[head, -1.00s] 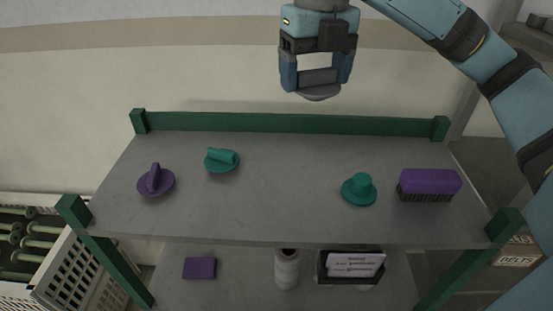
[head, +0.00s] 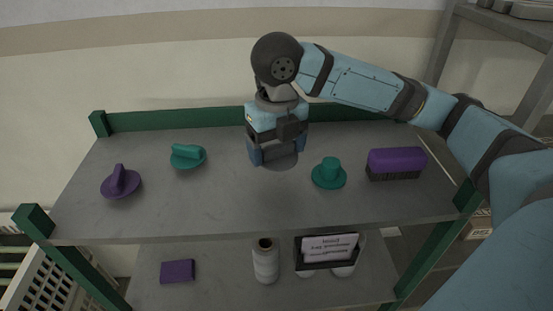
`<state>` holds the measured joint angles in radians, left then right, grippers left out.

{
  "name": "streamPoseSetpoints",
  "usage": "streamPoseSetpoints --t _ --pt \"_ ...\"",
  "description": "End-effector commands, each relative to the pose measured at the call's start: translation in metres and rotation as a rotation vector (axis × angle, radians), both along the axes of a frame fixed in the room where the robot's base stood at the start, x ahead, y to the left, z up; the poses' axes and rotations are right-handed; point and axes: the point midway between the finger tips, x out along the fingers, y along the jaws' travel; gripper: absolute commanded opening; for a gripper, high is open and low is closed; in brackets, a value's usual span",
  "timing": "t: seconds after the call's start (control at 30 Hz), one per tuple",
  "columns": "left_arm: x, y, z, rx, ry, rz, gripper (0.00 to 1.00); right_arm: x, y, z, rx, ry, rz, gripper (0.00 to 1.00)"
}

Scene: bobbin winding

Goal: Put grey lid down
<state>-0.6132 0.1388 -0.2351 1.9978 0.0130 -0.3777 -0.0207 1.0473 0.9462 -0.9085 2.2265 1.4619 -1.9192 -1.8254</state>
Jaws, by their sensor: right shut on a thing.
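My right gripper (head: 279,157) is over the middle of the grey shelf top (head: 230,205), pointing down. It is shut on the grey lid (head: 283,163), whose disc shows under the fingers. The lid is low over the shelf top; I cannot tell whether it touches the surface. The lid's grip is hidden by the gripper. My left gripper is not in view.
Left of the gripper are a teal lid (head: 187,156) and a purple lid (head: 121,182). Right are another teal lid (head: 329,174) and a purple brush (head: 396,162). A green rail (head: 180,120) runs behind. The front middle is clear.

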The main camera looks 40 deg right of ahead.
Motion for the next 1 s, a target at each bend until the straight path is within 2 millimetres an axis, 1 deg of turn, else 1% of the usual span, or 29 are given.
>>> streamPoseSetpoints --t 0.1,0.2,0.57,0.6,0.67,0.7,0.9,1.0 --pt "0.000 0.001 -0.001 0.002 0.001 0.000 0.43 -0.001 0.000 -0.020 0.000 0.005 0.000 0.57" --pt "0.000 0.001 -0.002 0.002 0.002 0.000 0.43 0.000 0.000 -0.031 0.000 0.002 0.000 0.57" --pt "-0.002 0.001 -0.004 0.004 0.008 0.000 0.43 0.000 0.000 -0.035 0.000 0.001 0.000 0.57" --pt "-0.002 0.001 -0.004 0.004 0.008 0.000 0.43 0.000 0.000 -0.035 0.000 0.000 0.000 0.84" --pt "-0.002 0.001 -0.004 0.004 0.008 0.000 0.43 0.000 0.000 -0.035 0.000 0.000 0.000 0.97" --pt "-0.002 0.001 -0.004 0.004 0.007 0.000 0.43 0.000 0.000 -0.035 0.000 0.000 0.000 1.00" --pt "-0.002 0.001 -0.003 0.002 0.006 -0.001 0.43 0.000 0.000 -0.034 0.000 0.000 0.000 1.00" --pt "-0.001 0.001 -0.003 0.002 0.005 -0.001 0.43 0.000 0.000 -0.028 0.001 -0.002 0.000 1.00"
